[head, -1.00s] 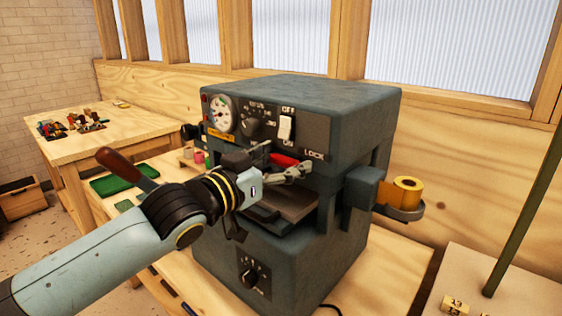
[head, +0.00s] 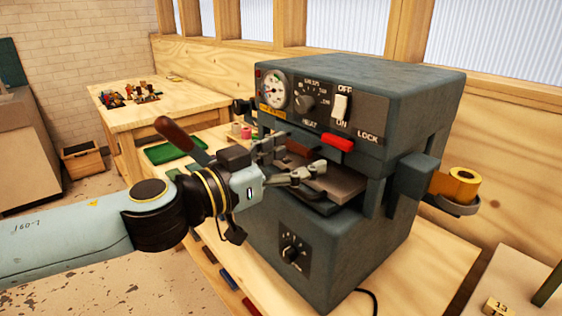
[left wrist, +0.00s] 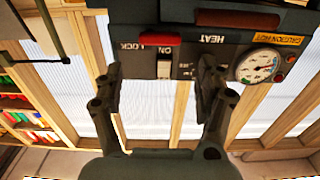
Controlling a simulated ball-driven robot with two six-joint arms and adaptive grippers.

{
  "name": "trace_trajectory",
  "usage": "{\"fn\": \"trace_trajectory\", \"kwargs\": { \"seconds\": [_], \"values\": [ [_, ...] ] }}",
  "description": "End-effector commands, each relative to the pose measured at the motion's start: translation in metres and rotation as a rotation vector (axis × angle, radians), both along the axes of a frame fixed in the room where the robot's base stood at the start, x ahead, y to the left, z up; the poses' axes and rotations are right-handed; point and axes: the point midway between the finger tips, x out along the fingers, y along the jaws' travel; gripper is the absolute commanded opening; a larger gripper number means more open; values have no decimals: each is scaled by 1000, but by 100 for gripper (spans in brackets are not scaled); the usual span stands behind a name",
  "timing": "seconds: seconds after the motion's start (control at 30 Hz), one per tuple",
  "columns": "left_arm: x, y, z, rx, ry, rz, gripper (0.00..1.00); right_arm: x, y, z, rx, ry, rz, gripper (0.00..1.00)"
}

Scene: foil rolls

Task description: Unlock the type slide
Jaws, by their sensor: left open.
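The type slide, a grey flat plate (head: 330,182), sits in the front opening of the dark press (head: 310,250) in the head view. My gripper partly covers it. A red lever (head: 338,142) lies on the press face left of the word LOCK, above the slide. It also shows upside down in the left wrist view (left wrist: 146,40). My left gripper (head: 302,153) is open and empty in front of the press, left of and below the lever, apart from it. In the left wrist view its fingers (left wrist: 160,67) are spread below the lever. My right gripper is out of view.
The press face carries a gauge (head: 276,91), a heat knob (head: 305,102) and a white switch (head: 341,107). A brown-handled lever (head: 180,136) sticks out at the left. A gold foil roll (head: 455,187) sits at the right. Wooden bench (head: 400,280) surrounds the press.

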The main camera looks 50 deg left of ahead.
Motion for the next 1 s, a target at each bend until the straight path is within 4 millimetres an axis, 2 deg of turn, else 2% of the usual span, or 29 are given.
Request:
{"fn": "trace_trajectory", "kwargs": {
  "seconds": [0.1, 0.3, 0.9, 1.0],
  "values": [
    [-14, 1, -2, 4, 6, 0, 73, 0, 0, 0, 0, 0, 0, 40],
    [-23, 2, 0, 0, 1, -2, 73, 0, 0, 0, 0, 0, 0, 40],
    [-24, 2, 0, -1, 0, -1, 73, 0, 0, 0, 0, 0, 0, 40],
    [-23, 6, -10, 5, 13, 10, 73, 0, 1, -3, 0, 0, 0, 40]
  ]
}}
